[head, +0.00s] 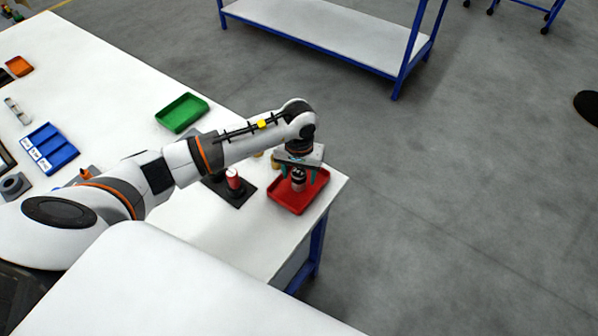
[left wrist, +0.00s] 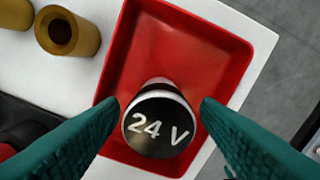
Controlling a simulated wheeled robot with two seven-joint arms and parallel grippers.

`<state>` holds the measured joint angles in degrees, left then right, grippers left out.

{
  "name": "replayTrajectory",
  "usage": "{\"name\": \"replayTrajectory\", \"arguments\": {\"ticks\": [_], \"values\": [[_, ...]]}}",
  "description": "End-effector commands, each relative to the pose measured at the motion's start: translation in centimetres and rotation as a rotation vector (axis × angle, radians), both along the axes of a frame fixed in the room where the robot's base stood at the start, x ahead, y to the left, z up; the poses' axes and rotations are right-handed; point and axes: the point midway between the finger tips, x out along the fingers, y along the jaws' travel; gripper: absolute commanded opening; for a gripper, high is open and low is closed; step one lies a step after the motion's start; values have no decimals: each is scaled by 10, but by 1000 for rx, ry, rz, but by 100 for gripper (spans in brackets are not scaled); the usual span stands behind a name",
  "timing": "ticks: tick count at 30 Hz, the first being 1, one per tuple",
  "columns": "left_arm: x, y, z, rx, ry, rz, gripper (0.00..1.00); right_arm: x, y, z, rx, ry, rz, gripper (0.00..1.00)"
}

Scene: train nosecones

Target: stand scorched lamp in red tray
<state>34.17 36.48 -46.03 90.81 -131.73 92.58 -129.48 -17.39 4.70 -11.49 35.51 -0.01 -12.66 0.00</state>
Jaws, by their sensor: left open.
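The lamp (head: 298,183) stands in the red tray (head: 283,199) at the table's right corner. In the left wrist view the lamp (left wrist: 158,128) shows its dark round end marked "24 V" with a pale rim, and it looks upright, in the near part of the tray (left wrist: 185,48). My left gripper (head: 299,173) points down over the tray. Its teal fingers are open, one on each side of the lamp, with small gaps visible in the left wrist view. Scorch marks cannot be made out. My right gripper is not in view.
Brass-coloured hollow cylinders (left wrist: 67,30) stand beside the tray. A red cylinder (head: 233,179) stands on a black base (head: 243,197) left of it. A green tray (head: 182,112) and a blue divided bin (head: 48,147) lie farther left. The table edge is close to the red tray.

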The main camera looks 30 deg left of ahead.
Motion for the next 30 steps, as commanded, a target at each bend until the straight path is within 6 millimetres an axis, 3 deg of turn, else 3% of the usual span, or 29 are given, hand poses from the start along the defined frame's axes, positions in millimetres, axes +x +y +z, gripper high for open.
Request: {"name": "replayTrajectory", "arguments": {"ticks": [5,19,24,30], "values": [[2,0,12,0,-6,-1,58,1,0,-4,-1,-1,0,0],[1,0,104,0,-4,-2,58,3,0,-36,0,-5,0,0],[0,0,120,1,-2,1,58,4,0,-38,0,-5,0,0],[0,0,122,0,1,0,58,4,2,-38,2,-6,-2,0]]}}
